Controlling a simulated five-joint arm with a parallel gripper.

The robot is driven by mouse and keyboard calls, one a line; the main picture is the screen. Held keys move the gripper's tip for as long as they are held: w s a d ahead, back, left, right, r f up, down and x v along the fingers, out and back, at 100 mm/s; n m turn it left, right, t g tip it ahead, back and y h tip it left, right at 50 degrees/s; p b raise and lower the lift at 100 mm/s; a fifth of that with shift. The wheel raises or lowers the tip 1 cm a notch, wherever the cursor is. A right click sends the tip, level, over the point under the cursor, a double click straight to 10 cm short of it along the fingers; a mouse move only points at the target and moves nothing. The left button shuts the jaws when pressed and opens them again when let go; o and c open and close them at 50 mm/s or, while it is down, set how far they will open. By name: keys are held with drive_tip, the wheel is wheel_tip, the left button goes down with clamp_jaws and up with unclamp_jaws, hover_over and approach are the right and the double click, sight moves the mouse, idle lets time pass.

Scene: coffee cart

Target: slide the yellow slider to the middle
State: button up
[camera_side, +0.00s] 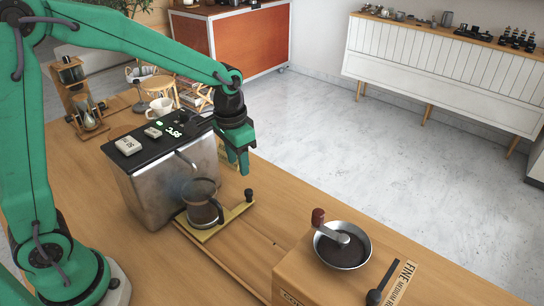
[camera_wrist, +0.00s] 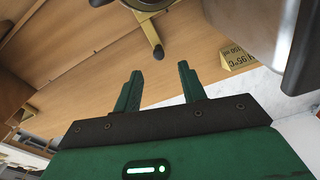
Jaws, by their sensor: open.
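The yellow slider (camera_side: 222,226) is a flat yellow plate at the front of the metal coffee machine, with a black knob (camera_side: 248,195) at its right end. A glass carafe (camera_side: 203,211) with dark contents stands on it and hides part of it. In the wrist view a yellow arm of the slider (camera_wrist: 149,29) ends in the knob (camera_wrist: 158,52), just beyond the fingertips. My gripper (camera_side: 243,168) is above and behind the knob in the side view, pointing down. In the wrist view my gripper (camera_wrist: 160,71) is open, with nothing between its fingers.
The coffee machine (camera_side: 165,187) stands left of my gripper. A small yellow card (camera_wrist: 240,60) stands behind the gripper. The wooden counter between is mostly clear.

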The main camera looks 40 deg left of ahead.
sight(249, 191)
drive_tip(key=shift+g, duration=0.4)
drive_tip(key=f, duration=0.1)
drive_tip(key=w+f, duration=0.1)
drive_tip(key=w+d+f, duration=0.1)
drive_tip(key=shift+f, duration=0.35)
drive_tip(key=shift+f, duration=3.9)
clamp_jaws()
